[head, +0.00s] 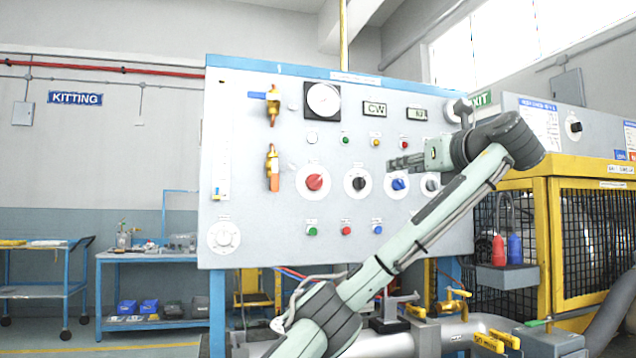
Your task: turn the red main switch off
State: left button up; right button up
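The red main switch (315,182) is a red rotary knob on a round white plate, left of centre on the grey control panel (260,120). The marks around it are too small to read. My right gripper is not in view.
A black knob (358,183) and a blue knob (398,184) sit right of the red one. Orange-handled valves (272,168), a gauge (323,100) and small buttons share the panel. Pipes with yellow valves (455,300) run below. A yellow cage (590,240) stands right.

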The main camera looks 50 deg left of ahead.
aim_at(314, 182)
jog(key=j, duration=0.65)
jog(key=k+j, duration=0.15)
jog(key=j, duration=0.45)
jog(key=z, duration=0.05)
